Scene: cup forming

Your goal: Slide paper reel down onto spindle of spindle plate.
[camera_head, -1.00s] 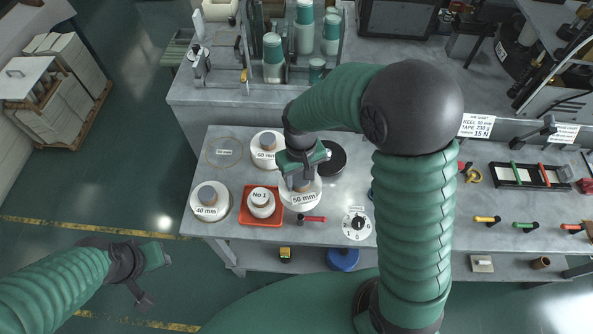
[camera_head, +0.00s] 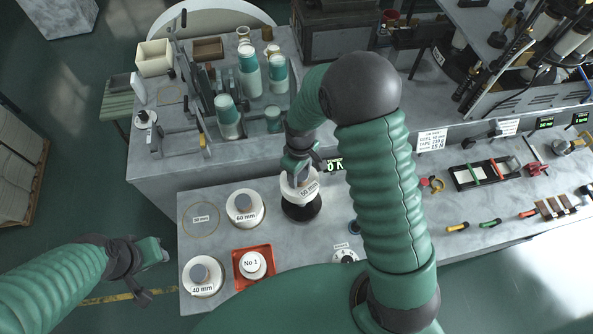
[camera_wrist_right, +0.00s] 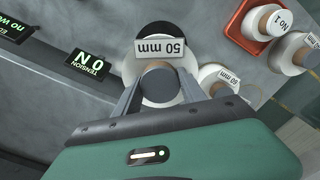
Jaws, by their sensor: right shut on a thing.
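The paper reel (camera_head: 298,186) is white with a brown core and a "50 mm" label. My right gripper (camera_head: 298,170) is shut on it and holds it above the round black spindle plate (camera_head: 302,211). In the right wrist view the reel (camera_wrist_right: 163,94) sits between the two fingers (camera_wrist_right: 160,80), and the dark plate (camera_wrist_right: 158,28) shows past its far edge. The reel covers the spindle, so I cannot tell how well they line up or the gap between them. My left gripper (camera_head: 152,270) is open and empty, off the table at lower left.
The 60 mm reel (camera_head: 245,208), the 40 mm reel (camera_head: 203,276) and the red tray (camera_head: 240,279) with the No 1 reel stand left of the plate. An empty ring mark (camera_head: 201,219) lies at far left. A lit tension display (camera_head: 334,165) stands behind the plate.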

